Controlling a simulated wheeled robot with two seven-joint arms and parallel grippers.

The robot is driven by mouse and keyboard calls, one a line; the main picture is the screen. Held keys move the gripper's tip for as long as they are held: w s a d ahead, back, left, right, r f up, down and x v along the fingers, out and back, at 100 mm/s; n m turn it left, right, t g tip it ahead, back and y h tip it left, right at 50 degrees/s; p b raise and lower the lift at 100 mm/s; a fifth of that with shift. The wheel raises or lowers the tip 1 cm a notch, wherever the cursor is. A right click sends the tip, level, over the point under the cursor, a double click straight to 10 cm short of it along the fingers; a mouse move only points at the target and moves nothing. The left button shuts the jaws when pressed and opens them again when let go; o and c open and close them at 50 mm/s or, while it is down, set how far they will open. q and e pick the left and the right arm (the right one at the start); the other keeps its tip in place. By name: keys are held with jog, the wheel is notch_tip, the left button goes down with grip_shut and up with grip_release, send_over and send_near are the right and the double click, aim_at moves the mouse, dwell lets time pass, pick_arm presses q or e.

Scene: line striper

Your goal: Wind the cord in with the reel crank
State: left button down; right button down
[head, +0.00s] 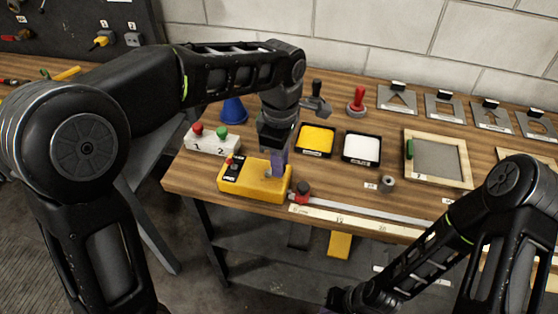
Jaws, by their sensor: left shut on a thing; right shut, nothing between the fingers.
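The yellow reel box (240,192) sits near the table's front left edge, with a black panel and a small red part on its top. My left gripper (279,162) reaches down from above to the right end of the box. It is shut on the reel crank, which the fingers mostly hide. I cannot make out the cord clearly. My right gripper (343,299) is shut and empty, low in front of the table.
A white box with a red and a green button (211,146) stands behind the reel box. Yellow (316,139) and white (361,149) trays, a red-handled tool (357,101), a grey ring (387,184) and a wooden frame (438,182) lie further right. A numbered ruler runs along the front edge.

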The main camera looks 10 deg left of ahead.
pick_arm(q)
jog(key=shift+w+n, duration=0.1)
jog(key=shift+n, duration=0.2)
jog(key=c, duration=1.2)
grip_release()
notch_tip(320, 180, up, 8)
jog(key=shift+f, duration=0.1)
